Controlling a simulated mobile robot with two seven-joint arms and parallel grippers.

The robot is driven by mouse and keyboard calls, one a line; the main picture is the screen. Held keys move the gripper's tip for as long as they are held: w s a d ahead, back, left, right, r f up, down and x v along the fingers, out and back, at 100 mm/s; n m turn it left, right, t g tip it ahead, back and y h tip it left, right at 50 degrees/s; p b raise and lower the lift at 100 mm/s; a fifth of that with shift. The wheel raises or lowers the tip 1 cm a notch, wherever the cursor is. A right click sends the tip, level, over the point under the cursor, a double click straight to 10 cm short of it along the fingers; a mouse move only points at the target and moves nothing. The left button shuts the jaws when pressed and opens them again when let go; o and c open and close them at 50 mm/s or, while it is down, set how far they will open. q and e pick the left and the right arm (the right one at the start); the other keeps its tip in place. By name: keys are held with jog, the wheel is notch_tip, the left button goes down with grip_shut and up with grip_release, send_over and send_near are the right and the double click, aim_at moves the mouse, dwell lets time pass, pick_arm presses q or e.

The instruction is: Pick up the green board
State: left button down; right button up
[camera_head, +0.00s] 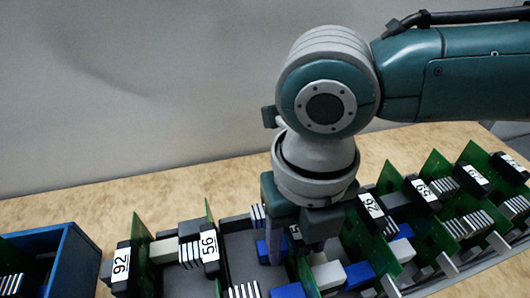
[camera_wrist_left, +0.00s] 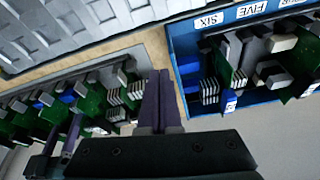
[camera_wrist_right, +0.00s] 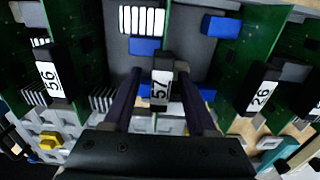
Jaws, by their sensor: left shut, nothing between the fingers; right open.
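Several green boards stand upright in a row, each with a black numbered clip. My right gripper (camera_head: 290,248) points down into the row in the head view. In the right wrist view its open fingers (camera_wrist_right: 158,85) stand on either side of the black clip marked 57 (camera_wrist_right: 162,82), which belongs to a board seen nearly edge-on. In the head view this board is mostly hidden behind my gripper. Contact cannot be told. Its neighbours are the boards marked 56 (camera_wrist_right: 78,45) and 26 (camera_wrist_right: 250,60). My left gripper (camera_wrist_left: 160,75) is shut and empty in the left wrist view.
A blue bin (camera_head: 72,262) with more boards stands at the left of the table. In the left wrist view a blue bin (camera_wrist_left: 262,112) carries labels FIVE and SIX. The boards marked 92 (camera_head: 140,245) and 59 (camera_head: 425,200) stand further along the row. Bare table (camera_head: 120,195) lies behind it.

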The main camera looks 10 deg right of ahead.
jog(key=shift+f, duration=0.5)
jog(key=shift+c, duration=0.2)
grip_shut()
jog(key=shift+r, duration=0.1)
